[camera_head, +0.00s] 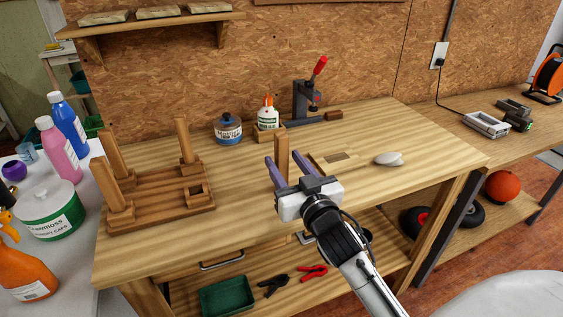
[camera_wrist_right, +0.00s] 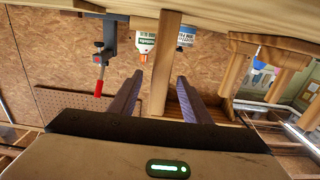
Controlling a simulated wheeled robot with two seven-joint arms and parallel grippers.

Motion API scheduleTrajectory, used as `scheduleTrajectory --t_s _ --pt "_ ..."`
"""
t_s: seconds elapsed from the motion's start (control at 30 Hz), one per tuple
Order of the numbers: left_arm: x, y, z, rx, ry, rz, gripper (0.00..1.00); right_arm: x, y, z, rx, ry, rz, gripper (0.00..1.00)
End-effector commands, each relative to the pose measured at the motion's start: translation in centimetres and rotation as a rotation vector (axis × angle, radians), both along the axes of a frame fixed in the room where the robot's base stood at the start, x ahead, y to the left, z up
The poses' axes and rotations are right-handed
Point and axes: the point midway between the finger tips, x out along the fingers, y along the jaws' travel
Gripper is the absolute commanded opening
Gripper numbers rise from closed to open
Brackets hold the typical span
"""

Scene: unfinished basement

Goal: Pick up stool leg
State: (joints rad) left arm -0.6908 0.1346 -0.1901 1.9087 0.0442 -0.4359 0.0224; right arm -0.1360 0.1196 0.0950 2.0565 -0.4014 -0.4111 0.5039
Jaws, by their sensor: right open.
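The stool leg (camera_head: 282,150) is a pale wooden post standing upright on the workbench. My right gripper (camera_head: 284,163) is open, its two purple fingers reaching toward the leg, one on either side in the picture. In the right wrist view the leg (camera_wrist_right: 163,58) shows between the fingers (camera_wrist_right: 160,82), closer to the right-hand one; whether either touches it I cannot tell. The stool seat (camera_head: 158,205) lies at the bench's left with three legs standing in it and an empty square socket at its front right corner. My left gripper is not in view.
Behind the leg stand a glue bottle (camera_head: 267,115), a blue-labelled tin (camera_head: 228,129) and a red-handled clamp (camera_head: 307,98). A flat wooden piece (camera_head: 335,162) and a grey mouse-like object (camera_head: 389,159) lie to the right. The bench top (camera_head: 240,205) between seat and gripper is clear.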

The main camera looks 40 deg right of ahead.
Motion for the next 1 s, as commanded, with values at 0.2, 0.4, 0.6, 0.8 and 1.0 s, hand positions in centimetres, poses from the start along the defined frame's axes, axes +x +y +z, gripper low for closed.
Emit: scheduleTrajectory --t_s 0.2,0.4,0.6,0.8,1.0 --pt "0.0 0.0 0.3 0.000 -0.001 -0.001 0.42 2.4 -0.6 0.0 -0.001 -0.001 0.001 0.44" --pt "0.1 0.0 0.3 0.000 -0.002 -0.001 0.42 2.5 -0.6 -0.1 0.000 -0.001 0.002 0.44" --pt "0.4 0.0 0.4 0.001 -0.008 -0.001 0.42 2.5 -0.6 -0.1 0.000 0.000 0.002 0.17" --pt "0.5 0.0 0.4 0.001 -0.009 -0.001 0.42 2.5 -0.6 -0.1 0.000 -0.001 0.002 0.00" --pt "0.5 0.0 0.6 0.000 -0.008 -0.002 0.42 2.5 -0.6 0.4 -0.001 -0.002 0.001 0.00"
